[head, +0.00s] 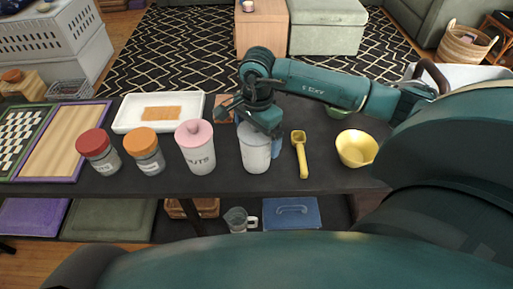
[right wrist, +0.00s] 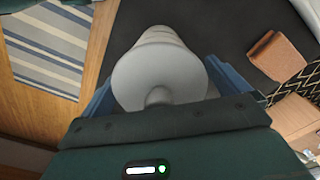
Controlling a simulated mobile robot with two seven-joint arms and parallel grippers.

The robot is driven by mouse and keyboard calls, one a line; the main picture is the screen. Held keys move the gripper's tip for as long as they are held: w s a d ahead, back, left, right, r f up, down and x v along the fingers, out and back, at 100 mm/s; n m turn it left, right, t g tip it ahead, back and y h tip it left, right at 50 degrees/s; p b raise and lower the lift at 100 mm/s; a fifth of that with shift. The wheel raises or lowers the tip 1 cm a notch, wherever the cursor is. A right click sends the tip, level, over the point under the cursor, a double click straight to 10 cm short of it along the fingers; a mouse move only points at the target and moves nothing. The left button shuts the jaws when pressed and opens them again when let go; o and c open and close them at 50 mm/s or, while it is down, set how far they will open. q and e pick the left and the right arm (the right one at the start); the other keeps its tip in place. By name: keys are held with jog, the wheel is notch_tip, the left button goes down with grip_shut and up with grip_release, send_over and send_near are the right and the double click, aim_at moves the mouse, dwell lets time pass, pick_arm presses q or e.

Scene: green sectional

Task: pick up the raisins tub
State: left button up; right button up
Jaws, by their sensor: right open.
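A pale grey-white tub (head: 256,154) stands upright on the dark table, right of a pink-lidded tub (head: 196,155) lettered "UTS". I take the pale tub for the raisins tub, but no label is readable on it. My right gripper (head: 263,128) is over its top and hides part of the lid. In the right wrist view the tub's round knobbed lid (right wrist: 158,75) sits between the blue fingers of my right gripper (right wrist: 162,92), which are open on either side of it. My left gripper is not in view.
A red-lidded jar (head: 98,153) and an orange-lidded jar (head: 145,152) stand to the left. A yellow scoop (head: 301,155) and yellow bowl (head: 357,148) lie close right. A white tray (head: 126,118) is behind the jars. A lower shelf holds a glass mug (head: 238,221).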

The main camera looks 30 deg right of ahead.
jog(key=shift+f, duration=0.5)
jog(key=c, duration=1.5)
jog(key=shift+o, duration=0.2)
notch_tip(320, 180, up, 9)
jog(key=shift+w+f, duration=0.1)
jog(key=shift+r+m, duration=0.4)
jog(key=shift+r, duration=0.05)
jog(key=shift+r+m+b, duration=0.2)
jog(key=shift+m+b, duration=0.1)
jog(key=shift+m, duration=0.3)
jog(key=m, duration=0.3)
jog(key=shift+m, duration=0.4)
